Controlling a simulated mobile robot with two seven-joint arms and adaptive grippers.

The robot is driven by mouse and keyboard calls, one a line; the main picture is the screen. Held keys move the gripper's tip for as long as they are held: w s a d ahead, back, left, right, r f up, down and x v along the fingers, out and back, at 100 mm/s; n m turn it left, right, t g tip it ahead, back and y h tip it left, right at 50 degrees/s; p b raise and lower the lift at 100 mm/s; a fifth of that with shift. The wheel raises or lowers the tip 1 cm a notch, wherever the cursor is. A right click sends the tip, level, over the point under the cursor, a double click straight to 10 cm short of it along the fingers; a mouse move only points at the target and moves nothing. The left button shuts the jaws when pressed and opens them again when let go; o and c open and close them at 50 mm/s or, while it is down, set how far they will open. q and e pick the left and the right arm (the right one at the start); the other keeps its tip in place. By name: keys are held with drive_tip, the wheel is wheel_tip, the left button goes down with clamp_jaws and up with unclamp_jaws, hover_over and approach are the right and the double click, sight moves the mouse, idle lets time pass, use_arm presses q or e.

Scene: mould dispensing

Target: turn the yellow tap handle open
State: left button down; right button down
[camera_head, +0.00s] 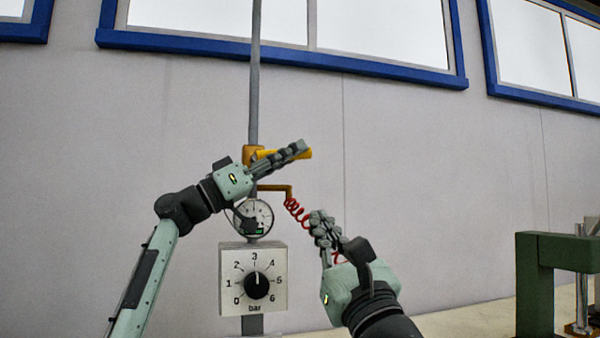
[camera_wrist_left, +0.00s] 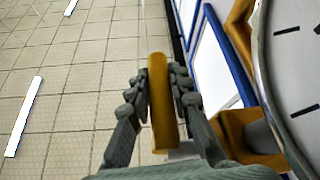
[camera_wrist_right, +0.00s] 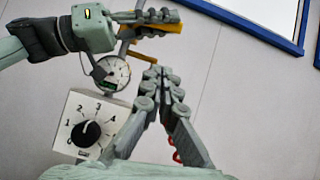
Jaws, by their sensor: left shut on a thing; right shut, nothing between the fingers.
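The yellow tap handle (camera_head: 303,154) sticks out to the right from the tap on the grey pipe, lying roughly level. My left gripper (camera_head: 297,149) is shut on it, near its free end. In the left wrist view the handle (camera_wrist_left: 162,105) stands between the two fingers (camera_wrist_left: 161,90). It also shows in the right wrist view (camera_wrist_right: 165,27), partly behind the left fingers. My right gripper (camera_head: 322,222) is shut and empty, below and right of the handle, in front of the red coiled hose (camera_head: 295,208). Its fingertips meet in the right wrist view (camera_wrist_right: 159,75).
Below the tap are a round gauge (camera_head: 262,212) and a white dial box (camera_head: 228,262) marked in bar, its knob (camera_head: 257,285) pointing near 3. A green frame (camera_head: 560,252) stands at the far right. The wall between is bare.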

drive_tip(key=s+r+x, duration=0.1)
drive_tip(key=r+x, duration=0.1)
drive_tip(key=x, duration=1)
drive_tip(key=shift+s+r, duration=0.15)
drive_tip(key=shift+s, duration=0.1)
